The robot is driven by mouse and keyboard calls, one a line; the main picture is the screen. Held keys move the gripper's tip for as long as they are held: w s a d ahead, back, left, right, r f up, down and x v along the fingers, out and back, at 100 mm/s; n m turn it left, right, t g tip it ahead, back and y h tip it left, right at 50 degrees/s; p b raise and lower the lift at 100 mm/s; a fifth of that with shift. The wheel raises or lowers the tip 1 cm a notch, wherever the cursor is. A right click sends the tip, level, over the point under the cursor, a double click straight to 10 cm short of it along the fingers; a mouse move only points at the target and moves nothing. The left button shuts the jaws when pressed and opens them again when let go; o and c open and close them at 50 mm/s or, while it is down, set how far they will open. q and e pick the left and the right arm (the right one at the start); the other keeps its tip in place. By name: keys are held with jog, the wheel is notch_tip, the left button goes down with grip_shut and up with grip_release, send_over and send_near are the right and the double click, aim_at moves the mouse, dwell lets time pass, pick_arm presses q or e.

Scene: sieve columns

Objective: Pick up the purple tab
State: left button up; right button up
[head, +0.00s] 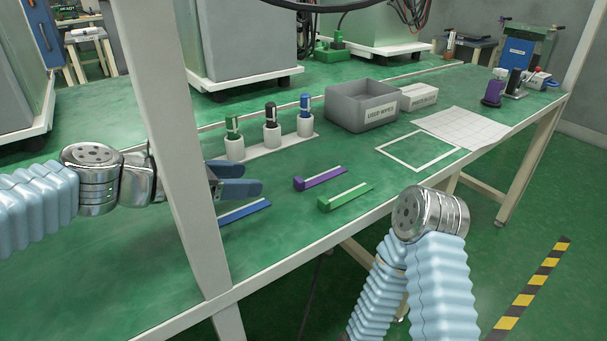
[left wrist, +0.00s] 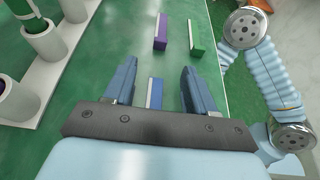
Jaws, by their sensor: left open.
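The purple tab (head: 320,179) is a slim bar with a pale strip along its top. It lies on the green bench between a blue tab (head: 244,212) and a green tab (head: 345,196). In the left wrist view the purple tab (left wrist: 161,32) is ahead of the fingertips, and the green tab (left wrist: 195,38) is to its right. My left gripper (head: 258,180) is open and empty, left of the purple tab in the head view. The blue tab (left wrist: 155,93) shows between its fingers. My right arm is at the bench's front edge; its gripper is not visible.
A white rack (head: 275,147) with green, black and blue capped items stands behind the tabs. A grey bin (head: 361,106) is at the back, with a white sheet (head: 462,128) to its right. A pale upright post (head: 180,130) partly hides my left arm.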

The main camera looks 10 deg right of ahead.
pick_arm(q)
send_near(296, 181)
jog(key=x, duration=0.3)
jog(key=shift+w+d+r, duration=0.1)
jog(key=shift+w+d, duration=0.05)
jog(key=b+x, duration=0.1)
jog(key=x, duration=0.4)
jog(key=shift+d+f, duration=0.15)
jog(key=shift+f, duration=0.1)
grip_shut()
